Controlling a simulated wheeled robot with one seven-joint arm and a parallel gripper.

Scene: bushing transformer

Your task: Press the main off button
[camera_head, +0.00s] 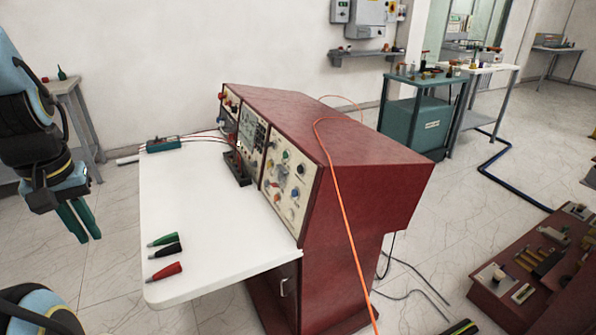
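A red console (350,140) with cream control panels stands in the middle of the view, its panels facing left over a white table top. The nearest panel (287,180) carries several small buttons and knobs in red, green, blue and black. Which of them is the main off button is too small to tell. My gripper (82,238), with green fingers, hangs at the left, apart from the table and the console. Its fingers point down and lie close together in this view, and whether they are shut cannot be told. Nothing shows between them.
The white table top (185,225) holds green, black and red plugs near its front left corner and a teal device (163,145) at the back. An orange cable (345,215) runs over the console. A brown equipment box (530,280) stands at the lower right.

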